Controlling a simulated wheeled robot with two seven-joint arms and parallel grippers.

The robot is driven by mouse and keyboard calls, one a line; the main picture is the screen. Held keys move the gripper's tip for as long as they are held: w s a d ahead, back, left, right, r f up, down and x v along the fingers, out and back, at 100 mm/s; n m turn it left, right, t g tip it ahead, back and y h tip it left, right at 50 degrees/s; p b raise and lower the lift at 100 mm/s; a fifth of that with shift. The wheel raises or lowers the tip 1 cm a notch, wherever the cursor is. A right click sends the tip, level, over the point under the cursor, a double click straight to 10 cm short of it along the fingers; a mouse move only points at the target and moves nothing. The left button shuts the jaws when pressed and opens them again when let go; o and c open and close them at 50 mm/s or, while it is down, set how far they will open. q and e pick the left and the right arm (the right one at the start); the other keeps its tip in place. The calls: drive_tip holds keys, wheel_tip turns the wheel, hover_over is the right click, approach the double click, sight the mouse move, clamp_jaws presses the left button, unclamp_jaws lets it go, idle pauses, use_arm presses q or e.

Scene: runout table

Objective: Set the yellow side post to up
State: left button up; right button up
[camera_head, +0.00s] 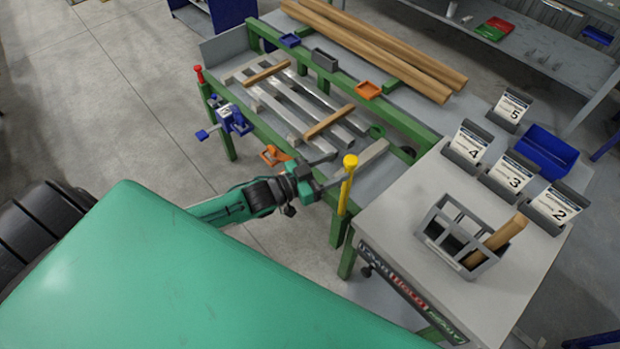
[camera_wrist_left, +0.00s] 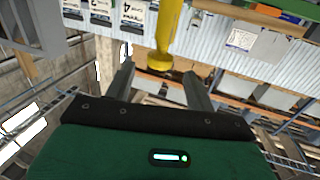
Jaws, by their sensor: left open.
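The yellow side post (camera_head: 345,195) stands roughly upright at the near corner of the green-framed runout table (camera_head: 400,115), with a round yellow knob on top. My left gripper (camera_head: 337,171) is open and close to the post, just below the knob in the head view. In the left wrist view, the yellow post (camera_wrist_left: 167,35) comes down from the top edge, its knob lying between the two open fingertips (camera_wrist_left: 159,68). I see no finger clearly touching it. My right gripper is not in view.
A red-topped post (camera_head: 199,75) stands at the table's left corner. A blue clamp-like part (camera_head: 233,120) and an orange part (camera_head: 275,155) are on the front side. At right, a grey worktop (camera_head: 390,215) holds a grey crate (camera_head: 455,262), numbered signs and a blue bin (camera_head: 545,152).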

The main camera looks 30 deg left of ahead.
use_arm(q)
drive_tip(key=b+v, duration=0.1)
drive_tip(key=v, duration=0.5)
drive_tip(key=shift+s, duration=0.25)
drive_tip(key=shift+a, duration=0.15)
drive_tip(key=s+a+f+n+g+y, duration=0.1)
drive_tip(key=s+a+f+g+y, duration=0.2)
drive_tip(key=f, duration=0.8)
drive_tip(key=s+a+f+n+y, duration=0.1)
drive_tip(key=a+f+n+y, duration=0.2)
drive_tip(key=f, duration=0.9)
drive_tip(key=s+a+f+g+y, duration=0.25)
drive_tip(key=a+f, duration=0.25)
drive_tip(key=f, duration=0.6)
drive_tip(key=s+d+f+g+y, duration=0.2)
drive_tip(key=s+f+g, duration=0.1)
drive_tip(key=s+f, duration=1.05)
drive_tip(key=s+d+f+g, duration=0.2)
drive_tip(key=s+d+f, duration=0.1)
drive_tip(key=s, duration=0.6)
drive_tip(key=s+d+f+g, duration=0.3)
drive_tip(key=s+f, duration=0.2)
drive_tip(key=s, duration=0.5)
drive_tip(key=shift+s+d+f+n, duration=0.15)
drive_tip(key=shift+s+f+n, duration=0.05)
drive_tip(key=shift+f+n, duration=0.15)
drive_tip(key=shift+w, duration=0.1)
